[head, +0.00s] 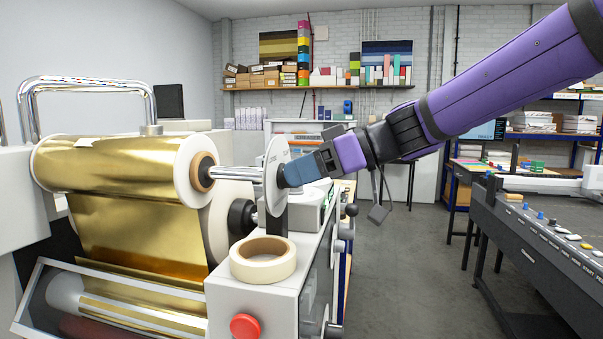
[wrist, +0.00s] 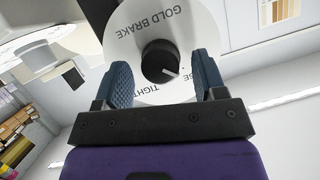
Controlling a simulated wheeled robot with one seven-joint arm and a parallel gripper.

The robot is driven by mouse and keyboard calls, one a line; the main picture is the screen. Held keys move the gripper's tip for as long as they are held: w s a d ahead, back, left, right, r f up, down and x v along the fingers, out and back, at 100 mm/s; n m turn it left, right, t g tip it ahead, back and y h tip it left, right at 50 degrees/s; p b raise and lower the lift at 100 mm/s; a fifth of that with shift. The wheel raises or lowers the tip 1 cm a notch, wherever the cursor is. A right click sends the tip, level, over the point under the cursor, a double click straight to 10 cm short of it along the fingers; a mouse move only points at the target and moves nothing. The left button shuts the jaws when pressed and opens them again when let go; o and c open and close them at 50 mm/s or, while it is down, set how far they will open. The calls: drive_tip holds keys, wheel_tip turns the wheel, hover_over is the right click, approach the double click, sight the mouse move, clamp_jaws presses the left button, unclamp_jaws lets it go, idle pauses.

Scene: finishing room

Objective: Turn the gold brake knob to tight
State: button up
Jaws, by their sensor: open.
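The gold brake knob (wrist: 158,58) is black and round, with a white pointer mark toward its lower right, on the side of the partly hidden word ending in "SE". It sits at the middle of a white dial disc (wrist: 138,20) that reads "GOLD BRAKE" and "TIGHT", upside down in the wrist view. In the head view the disc (head: 272,160) stands edge-on at the end of the gold roll's shaft, and the knob is hidden behind my fingers. My gripper (head: 296,173) is open, with one blue finger on each side of the knob and gaps showing between.
A gold foil roll (head: 110,168) lies left of the disc. A tape roll (head: 263,258) and a red button (head: 245,326) are on the machine housing below. A grey console (head: 545,245) stands at right, with clear floor (head: 400,270) between.

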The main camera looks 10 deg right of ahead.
drive_tip(key=shift+a+f, duration=0.1)
drive_tip(key=shift+a, duration=0.15)
drive_tip(key=c, duration=0.9)
drive_tip(key=shift+w+d+f+m+g+y, duration=0.15)
drive_tip(key=shift+m+g+y, duration=0.65)
drive_tip(key=shift+m, duration=1.6)
drive_tip(key=shift+a+f+m+g+y, duration=0.15)
drive_tip(key=shift+m+g+y, duration=0.25)
drive_tip(key=shift+m+y, duration=1.4)
drive_tip(key=shift+w+d+f+m+g+y, duration=0.15)
drive_tip(key=shift+m+g+y, duration=0.35)
drive_tip(key=shift+m, duration=2.5)
